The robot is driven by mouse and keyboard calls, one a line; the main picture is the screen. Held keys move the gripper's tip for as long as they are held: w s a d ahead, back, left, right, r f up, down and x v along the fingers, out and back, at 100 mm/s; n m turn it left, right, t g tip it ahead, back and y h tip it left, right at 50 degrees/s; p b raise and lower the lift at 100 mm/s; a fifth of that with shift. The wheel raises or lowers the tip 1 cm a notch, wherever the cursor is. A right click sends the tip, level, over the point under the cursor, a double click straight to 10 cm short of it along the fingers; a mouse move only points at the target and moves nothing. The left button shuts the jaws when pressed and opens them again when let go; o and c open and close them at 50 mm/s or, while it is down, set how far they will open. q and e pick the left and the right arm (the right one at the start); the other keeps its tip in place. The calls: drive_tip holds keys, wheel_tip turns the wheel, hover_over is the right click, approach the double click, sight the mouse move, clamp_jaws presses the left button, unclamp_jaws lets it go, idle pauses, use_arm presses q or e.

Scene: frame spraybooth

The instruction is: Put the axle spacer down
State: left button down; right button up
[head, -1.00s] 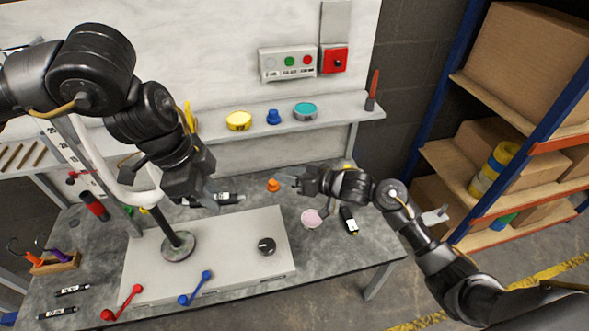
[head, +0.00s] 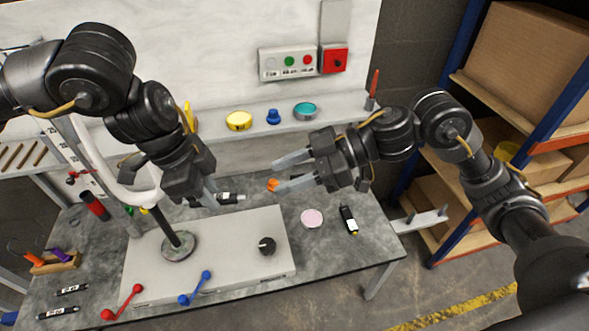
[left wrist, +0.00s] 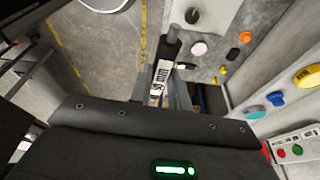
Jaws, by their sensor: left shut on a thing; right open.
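The axle spacer appears to be the dark rod with a white label (head: 230,198) that my left gripper (head: 210,195) is shut on. The gap below the rod is hard to judge. My right gripper (head: 292,171) is open, with its fingers pointing left. An orange part (head: 273,185) shows beside its lower fingertip and does not look gripped.
The grey box (head: 215,230) carries an upright post on a round base (head: 179,246) and a black knob (head: 266,246). A pink disc (head: 312,218) and a black labelled piece (head: 349,220) lie to its right. Red (head: 122,302) and blue (head: 196,288) levers are in front. Bare table shows around the disc.

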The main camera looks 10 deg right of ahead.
sight(234, 195)
drive_tip(key=x, duration=1.1)
drive_tip(key=shift+c, duration=0.5)
clamp_jaws()
use_arm(q)
drive_tip(key=c, duration=1.2)
unclamp_jaws()
drive_tip(key=shift+c, duration=0.2)
drive_tip(key=shift+r, duration=0.1)
